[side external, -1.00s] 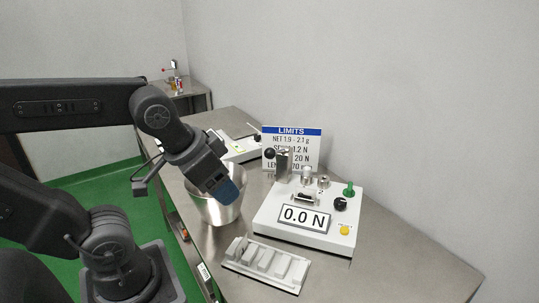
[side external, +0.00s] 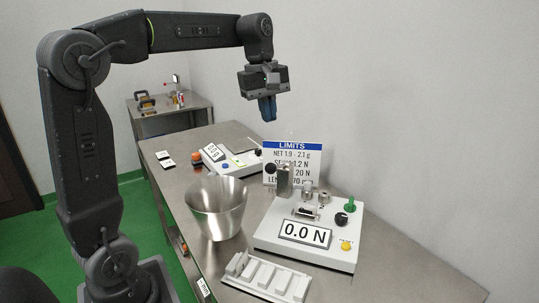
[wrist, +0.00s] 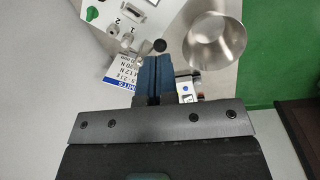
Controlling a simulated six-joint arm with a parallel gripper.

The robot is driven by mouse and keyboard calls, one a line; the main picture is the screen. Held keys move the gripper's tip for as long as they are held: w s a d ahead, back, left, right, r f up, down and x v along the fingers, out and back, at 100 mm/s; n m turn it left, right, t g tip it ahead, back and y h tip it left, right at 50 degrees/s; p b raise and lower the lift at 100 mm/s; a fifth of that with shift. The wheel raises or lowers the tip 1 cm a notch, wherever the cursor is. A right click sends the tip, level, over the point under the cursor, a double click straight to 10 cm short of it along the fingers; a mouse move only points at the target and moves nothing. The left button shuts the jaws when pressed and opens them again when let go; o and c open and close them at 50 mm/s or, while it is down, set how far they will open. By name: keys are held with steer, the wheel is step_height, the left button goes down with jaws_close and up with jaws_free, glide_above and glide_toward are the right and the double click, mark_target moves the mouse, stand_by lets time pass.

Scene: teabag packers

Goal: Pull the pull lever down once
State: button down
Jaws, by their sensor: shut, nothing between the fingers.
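The white tester (side external: 268,233) with a 0.0 N display stands on the steel table. A black ball knob (side external: 270,170) beside an upright metal plate (side external: 284,180) is at its back left and looks like the pull lever. A green-topped knob (side external: 350,205) is at its right. My gripper (side external: 267,112) is high above the back of the table, pointing down, apart from the tester. Its blue fingers (wrist: 152,72) are shut and empty in the wrist view, where the tester (wrist: 110,14) shows at the upper left. The fingers may hide part of the lever there.
A LIMITS sign (side external: 292,146) stands behind the tester. A steel bucket (side external: 216,212) stands to its left, and a slotted white tray (side external: 245,286) lies in front. A scale (side external: 222,158) is farther back. The space around the raised gripper is clear.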

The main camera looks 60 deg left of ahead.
steer(key=w+a+f+n+g+h, duration=0.1)
steer(key=w+a+f+n+h, duration=0.1)
steer(key=w+a+n, duration=0.4)
steer(key=a+n, duration=0.3)
steer(key=a, duration=0.3)
steer(key=shift+w+a+f+n+g, duration=0.3)
steer(key=shift+w+f+n+g, duration=0.05)
steer(key=shift+w+n+g, duration=0.05)
steer(key=shift+d+f, duration=0.1)
steer(key=x, duration=1.3)
steer(key=shift+d+f, duration=0.2)
steer(key=shift+f, duration=0.15)
steer(key=shift+s, duration=0.15)
